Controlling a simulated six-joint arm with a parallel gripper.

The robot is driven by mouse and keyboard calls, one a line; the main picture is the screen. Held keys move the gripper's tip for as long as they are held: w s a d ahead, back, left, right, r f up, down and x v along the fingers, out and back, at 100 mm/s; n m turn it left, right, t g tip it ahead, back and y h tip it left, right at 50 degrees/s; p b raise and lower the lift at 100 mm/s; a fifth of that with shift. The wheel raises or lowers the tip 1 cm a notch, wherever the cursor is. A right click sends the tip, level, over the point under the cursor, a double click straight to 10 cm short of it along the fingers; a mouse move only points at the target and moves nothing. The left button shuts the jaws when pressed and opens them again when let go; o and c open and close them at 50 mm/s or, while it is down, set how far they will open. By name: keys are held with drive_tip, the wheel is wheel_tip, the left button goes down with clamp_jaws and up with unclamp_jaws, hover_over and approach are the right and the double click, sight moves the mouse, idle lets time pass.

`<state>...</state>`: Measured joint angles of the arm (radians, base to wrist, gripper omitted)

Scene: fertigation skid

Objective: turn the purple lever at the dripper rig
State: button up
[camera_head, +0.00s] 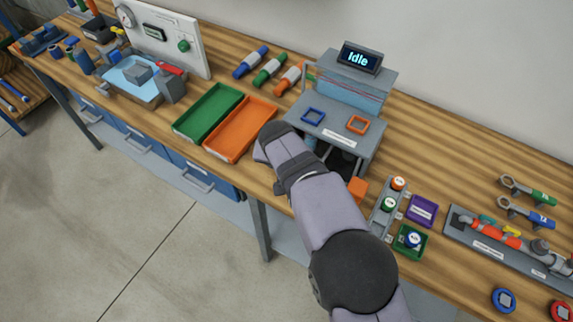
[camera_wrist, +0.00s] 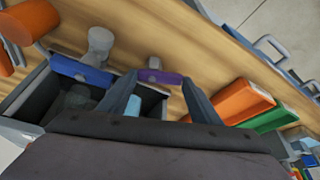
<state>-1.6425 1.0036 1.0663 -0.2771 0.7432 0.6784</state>
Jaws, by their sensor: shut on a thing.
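The dripper rig (camera_head: 371,139) is a grey stand with a screen reading "Idle" on top. The purple lever (camera_wrist: 160,76) shows in the wrist view as a short bar on a grey stem at the rig's front. My gripper (camera_wrist: 160,80) has its two fingers on either side of the purple lever, shut on it. A blue lever (camera_wrist: 80,70) on a grey knob stands to its left in the wrist view. In the head view my wrist hides the levers and fingertips.
An orange tray (camera_head: 240,132) and a green tray (camera_head: 206,113) lie left of the rig. An orange block (camera_head: 357,188) and a small bottle rack (camera_head: 383,212) stand close to my arm on the right. Bare wood lies in front of the levers.

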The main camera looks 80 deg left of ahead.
drive_tip(key=o, duration=0.8)
drive_tip(key=shift+r, duration=0.1)
drive_tip(key=shift+b+v, duration=1.4)
drive_tip(key=shift+v, duration=2.25)
